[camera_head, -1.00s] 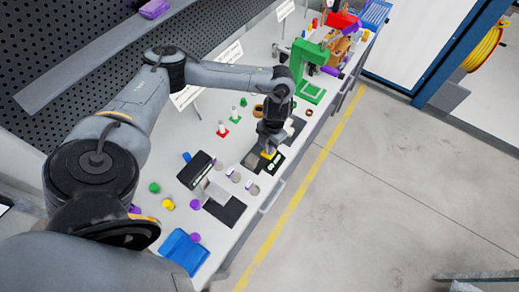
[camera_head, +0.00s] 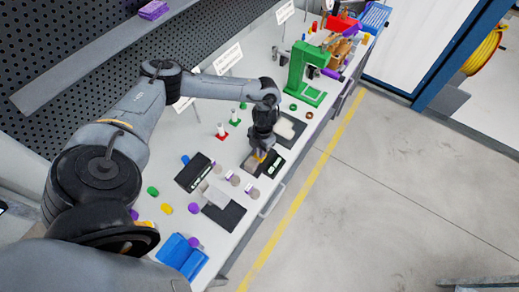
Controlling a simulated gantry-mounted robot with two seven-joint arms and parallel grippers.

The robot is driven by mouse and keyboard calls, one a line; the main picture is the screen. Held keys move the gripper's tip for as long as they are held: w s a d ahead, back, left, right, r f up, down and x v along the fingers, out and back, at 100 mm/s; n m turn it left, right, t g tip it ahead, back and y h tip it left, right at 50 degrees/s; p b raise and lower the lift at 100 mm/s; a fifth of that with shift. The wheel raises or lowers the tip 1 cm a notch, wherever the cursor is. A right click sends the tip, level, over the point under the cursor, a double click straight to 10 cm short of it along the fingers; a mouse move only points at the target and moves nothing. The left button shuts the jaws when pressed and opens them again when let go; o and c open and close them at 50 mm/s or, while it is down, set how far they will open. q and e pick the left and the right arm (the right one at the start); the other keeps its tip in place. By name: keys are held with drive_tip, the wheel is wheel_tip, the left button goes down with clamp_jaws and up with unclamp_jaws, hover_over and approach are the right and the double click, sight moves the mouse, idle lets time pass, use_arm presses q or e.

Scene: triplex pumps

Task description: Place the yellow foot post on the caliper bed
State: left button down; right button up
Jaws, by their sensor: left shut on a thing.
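My left gripper (camera_head: 260,151) points down over the bench and is shut on the yellow foot post. Only a small yellow part of the post (camera_head: 261,157) shows below the fingers. The gripper is above a dark mat (camera_head: 275,165) that has a grey-brown part on it. I cannot tell whether the post touches anything below. I cannot tell which part is the caliper bed; the gripper and arm hide some of this area. My right gripper is not in view.
A black box (camera_head: 193,172) and a dark mat with a grey block (camera_head: 226,217) are nearer. Several small grey pieces with purple parts stand between. A green press frame (camera_head: 301,72) and a red bin (camera_head: 342,22) are farther along. A blue tray (camera_head: 182,256) is at the near end.

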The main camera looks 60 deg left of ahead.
use_arm(q)
drive_tip(key=shift+f, duration=0.2)
drive_tip(key=c, duration=0.9)
unclamp_jaws()
drive_tip(key=shift+r, duration=0.15)
drive_tip(key=shift+r, duration=0.2)
drive_tip(key=shift+w+r, duration=0.1)
drive_tip(key=shift+r, duration=0.2)
drive_tip(key=r, duration=0.4)
drive_tip(key=r+p, duration=0.1)
drive_tip(key=r, duration=0.1)
drive_tip(key=shift+w+a+r, duration=0.1)
drive_tip(key=shift+w+r, duration=0.05)
drive_tip(key=shift+w, duration=0.2)
drive_tip(key=shift+w+a+r+p, duration=0.15)
drive_tip(key=shift+r+p, duration=0.6)
drive_tip(key=shift+r, duration=0.45)
drive_tip(key=shift+w+d+r+p, duration=0.1)
drive_tip(key=shift+r+p, duration=0.65)
drive_tip(key=shift+r, duration=0.45)
